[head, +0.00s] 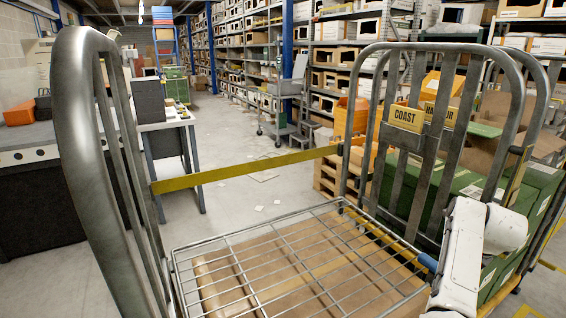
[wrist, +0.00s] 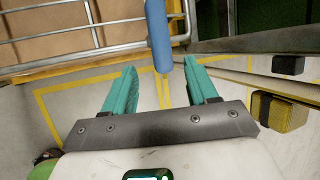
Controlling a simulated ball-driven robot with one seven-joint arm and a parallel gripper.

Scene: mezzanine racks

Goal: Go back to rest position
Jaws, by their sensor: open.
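My gripper (wrist: 160,92) shows in the wrist view with its two teal fingers spread apart and nothing between them. Just beyond the fingertips is a blue grip (wrist: 157,35) on the wire frame of a roll cage. In the head view my white arm comes in at the lower right, beside the cage's right end. My gripper itself is not clear there. The wire shelf (head: 300,262) of the cage lies flat, with brown cardboard under it.
The cage has tall grey end frames (head: 88,130) and a yellow strap (head: 245,168) across its far side. Signs reading COAST (head: 407,117) and HARBOUR hang on the right frame. Green boxes (head: 475,190) stand at right. A desk is at left; open floor (head: 235,200) lies beyond the strap.

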